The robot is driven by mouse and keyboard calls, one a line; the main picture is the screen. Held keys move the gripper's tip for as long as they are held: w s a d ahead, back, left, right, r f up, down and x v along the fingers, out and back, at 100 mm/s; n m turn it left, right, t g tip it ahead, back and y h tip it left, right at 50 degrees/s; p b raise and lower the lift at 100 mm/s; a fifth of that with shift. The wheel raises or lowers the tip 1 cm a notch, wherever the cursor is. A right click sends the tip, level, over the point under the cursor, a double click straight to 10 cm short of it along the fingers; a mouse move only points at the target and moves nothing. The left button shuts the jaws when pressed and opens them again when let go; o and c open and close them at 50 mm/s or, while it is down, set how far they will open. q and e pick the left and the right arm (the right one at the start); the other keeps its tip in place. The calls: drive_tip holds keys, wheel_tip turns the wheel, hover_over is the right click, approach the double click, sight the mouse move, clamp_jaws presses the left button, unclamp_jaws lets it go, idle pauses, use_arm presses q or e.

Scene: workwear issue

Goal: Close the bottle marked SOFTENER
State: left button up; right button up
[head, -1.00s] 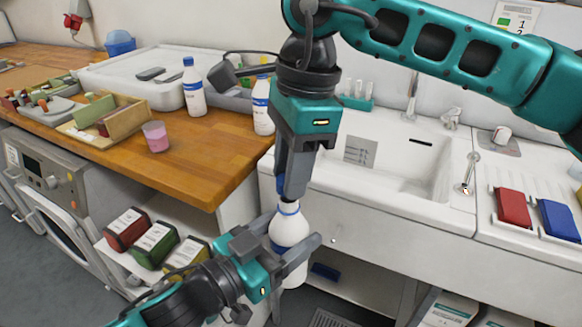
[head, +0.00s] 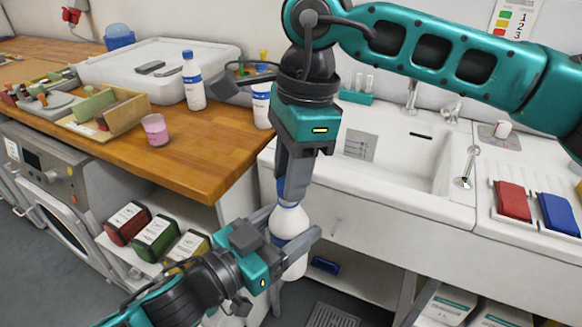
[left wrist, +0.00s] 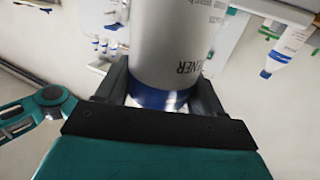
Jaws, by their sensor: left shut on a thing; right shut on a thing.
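A white bottle (head: 288,222) with a blue band stands about upright in the air in front of the sink unit. In the left wrist view its pale body (left wrist: 168,45) shows lettering ending in "NER"; the rest of the word is out of sight. My left gripper (head: 289,232) is shut around the bottle's body from the lower left. My right gripper (head: 290,196) points down from above, shut at the bottle's top. A little blue, apparently the cap (head: 281,188), shows between its fingers; most of it is hidden, so I cannot tell how it sits on the neck.
Two similar bottles stand on the wooden counter (head: 215,150): one with a blue cap (head: 194,82), one partly behind my right arm (head: 262,103). A pink cup (head: 155,130) is near the edge. The sink (head: 395,160) lies behind my right gripper.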

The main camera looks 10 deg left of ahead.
drive_tip(key=shift+f, duration=0.35)
